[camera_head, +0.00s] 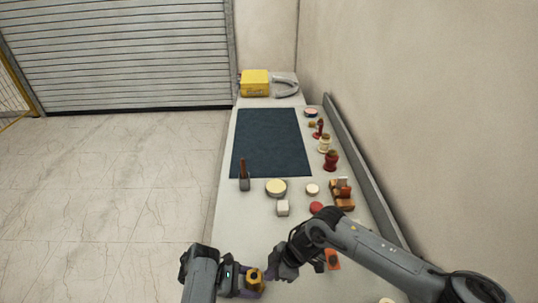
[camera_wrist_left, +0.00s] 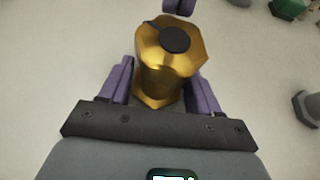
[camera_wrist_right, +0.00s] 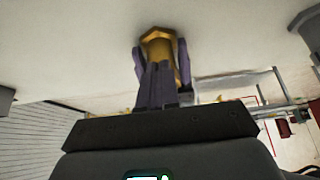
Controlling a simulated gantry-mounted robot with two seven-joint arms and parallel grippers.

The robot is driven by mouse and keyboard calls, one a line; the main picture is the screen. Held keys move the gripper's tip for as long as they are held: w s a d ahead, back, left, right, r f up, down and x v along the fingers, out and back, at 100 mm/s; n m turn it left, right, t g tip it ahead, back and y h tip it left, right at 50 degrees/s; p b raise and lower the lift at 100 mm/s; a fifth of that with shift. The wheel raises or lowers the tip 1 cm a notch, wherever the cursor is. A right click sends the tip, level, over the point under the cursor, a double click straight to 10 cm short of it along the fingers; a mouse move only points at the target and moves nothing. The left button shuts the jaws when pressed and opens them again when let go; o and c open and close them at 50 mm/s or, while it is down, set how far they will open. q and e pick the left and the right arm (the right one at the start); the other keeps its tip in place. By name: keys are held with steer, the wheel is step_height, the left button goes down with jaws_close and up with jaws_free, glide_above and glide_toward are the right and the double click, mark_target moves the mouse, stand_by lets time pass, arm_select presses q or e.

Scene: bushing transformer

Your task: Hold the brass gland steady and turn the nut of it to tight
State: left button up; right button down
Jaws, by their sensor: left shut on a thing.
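The brass gland (camera_head: 254,275) is at the near end of the bench, held up by my left gripper (camera_head: 243,280). In the left wrist view the gland (camera_wrist_left: 160,72) has a faceted wide top, a dark round piece on it, and a narrower body between the purple fingers of my left gripper (camera_wrist_left: 158,88). My right gripper (camera_head: 276,272) is just right of the gland. In the right wrist view its purple fingers (camera_wrist_right: 156,80) look close together, pointing at the gland (camera_wrist_right: 158,42). Its fingertips also show apart from the gland at the top of the left wrist view (camera_wrist_left: 180,7).
A dark blue mat (camera_head: 270,140) covers the far bench, with a yellow case (camera_head: 255,83) beyond. A wall borders the right.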

arm_select(q)
steer(key=shift+f, duration=0.1)
arm_select(e)
steer(key=shift+s+a, duration=0.15)
steer(key=shift+s, duration=0.3)
steer(key=shift+s+a, duration=0.1)
steer(key=shift+s, duration=0.3)
stand_by(0.5)
step_height(320, 180, up, 6)
steer(key=d, duration=0.1)
stand_by(0.6)
step_height(320, 180, down, 6)
steer(key=w, duration=0.2)
steer(key=shift+w+a, duration=0.2)
steer(key=shift+w, duration=0.05)
stand_by(0.8)
